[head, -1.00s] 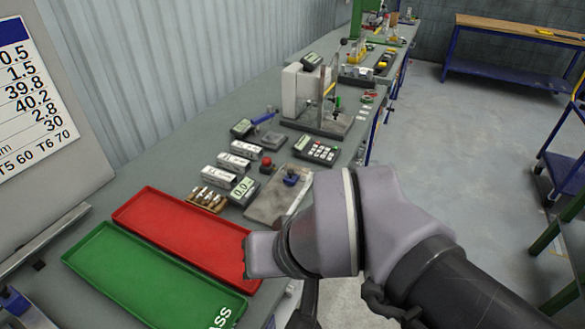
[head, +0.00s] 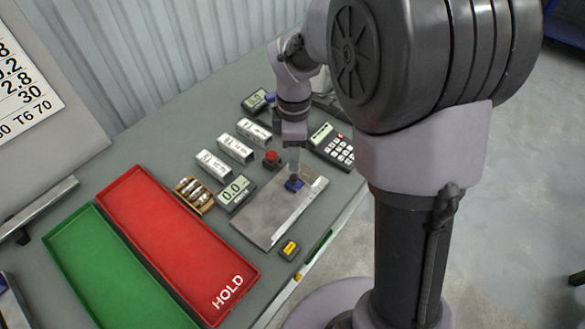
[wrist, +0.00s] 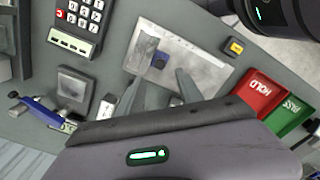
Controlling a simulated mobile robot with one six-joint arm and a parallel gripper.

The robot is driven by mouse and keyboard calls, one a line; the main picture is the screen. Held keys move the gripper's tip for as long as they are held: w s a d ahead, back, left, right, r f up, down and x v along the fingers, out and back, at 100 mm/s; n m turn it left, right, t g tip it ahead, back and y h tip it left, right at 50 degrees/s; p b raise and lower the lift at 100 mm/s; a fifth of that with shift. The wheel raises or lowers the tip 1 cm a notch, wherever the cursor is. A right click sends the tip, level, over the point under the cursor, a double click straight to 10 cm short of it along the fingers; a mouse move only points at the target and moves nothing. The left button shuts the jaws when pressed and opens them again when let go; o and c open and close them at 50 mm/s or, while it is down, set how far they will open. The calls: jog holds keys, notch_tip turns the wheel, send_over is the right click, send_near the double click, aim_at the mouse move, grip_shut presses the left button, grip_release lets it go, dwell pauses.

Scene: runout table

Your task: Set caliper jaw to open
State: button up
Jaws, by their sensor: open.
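A pale metal plate (head: 262,222) lies on the bench with a small blue block (head: 294,184) near its far end; this looks like the caliper's sliding jaw. A small display reading 0.0 (head: 236,191) stands left of the plate. My gripper (head: 294,160) points down just above the blue block. In the wrist view my gripper's two fingers (wrist: 158,86) are apart with nothing between them. The blue block (wrist: 160,61) shows just beyond the fingertips, beside a darker grey strip (wrist: 146,48) on the plate (wrist: 196,56). I cannot tell whether a finger touches it.
A red HOLD tray (head: 172,238) and a green tray (head: 105,270) lie to the left. White boxes (head: 235,149), a red button (head: 272,158) and a calculator-like keypad (head: 334,147) surround the plate. A yellow-labelled button (head: 290,249) sits near the bench edge.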

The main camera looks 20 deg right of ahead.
aim_at(293, 177)
notch_tip(293, 177, down, 8)
jog(key=shift+r+b, duration=0.1)
jog(key=shift+b, duration=1.05)
jog(key=shift+s, duration=0.1)
grip_shut()
dwell(0.3)
